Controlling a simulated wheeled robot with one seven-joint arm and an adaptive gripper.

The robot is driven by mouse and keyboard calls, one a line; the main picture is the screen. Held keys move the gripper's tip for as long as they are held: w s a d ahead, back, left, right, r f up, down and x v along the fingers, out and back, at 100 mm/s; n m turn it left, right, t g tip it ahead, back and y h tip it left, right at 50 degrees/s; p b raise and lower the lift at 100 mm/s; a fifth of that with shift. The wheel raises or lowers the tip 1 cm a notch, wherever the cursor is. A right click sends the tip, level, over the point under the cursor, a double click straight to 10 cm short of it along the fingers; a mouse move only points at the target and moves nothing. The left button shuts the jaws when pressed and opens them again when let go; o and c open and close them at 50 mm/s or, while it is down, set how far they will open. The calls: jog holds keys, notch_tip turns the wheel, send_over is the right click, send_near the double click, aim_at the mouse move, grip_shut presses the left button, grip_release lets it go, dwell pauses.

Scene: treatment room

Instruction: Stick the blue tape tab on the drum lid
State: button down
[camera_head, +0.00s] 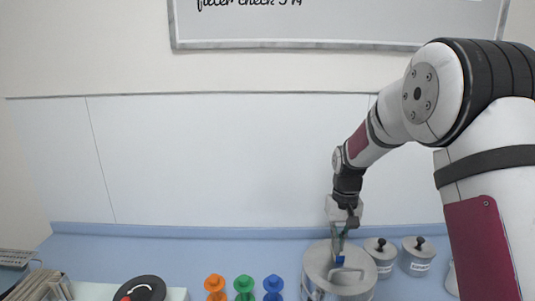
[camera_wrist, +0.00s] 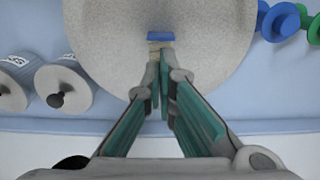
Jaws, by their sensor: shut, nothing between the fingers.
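The drum lid (camera_head: 316,266) is a large grey round top on the bench, below my gripper; it fills the upper middle of the wrist view (camera_wrist: 110,45). The blue tape tab (camera_head: 340,260) is small and shows against the lid, right at my fingertips. In the wrist view the tab (camera_wrist: 160,37) lies just beyond the fingertips. My gripper (camera_head: 339,248) points down at the lid, its fingers shut together with nothing between them; it also shows in the wrist view (camera_wrist: 160,62). I cannot tell whether the fingertips touch the tab.
Two grey lidded canisters (camera_head: 380,257) (camera_head: 418,257) stand right of the drum. Orange (camera_head: 215,284), green (camera_head: 244,285) and blue (camera_head: 273,284) knobbed pieces stand to its left. A dark round object (camera_head: 139,289) is further left. The wall (camera_head: 220,160) rises behind the bench.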

jog(key=shift+f, duration=0.65)
dwell(0.5)
jog(key=shift+r+p, duration=0.35)
jog(key=shift+r, duration=3.15)
jog(key=shift+r, duration=0.15)
jog(key=s+r+t, duration=0.2)
jog(key=s+r, duration=0.6)
jog(key=s, duration=0.3)
jog(key=s+r+t, duration=0.2)
jog(key=s+r, duration=0.6)
jog(key=s, duration=0.3)
jog(key=s+f+t, duration=0.1)
jog(key=s, duration=0.9)
jog(key=shift+s+f+t, duration=0.3)
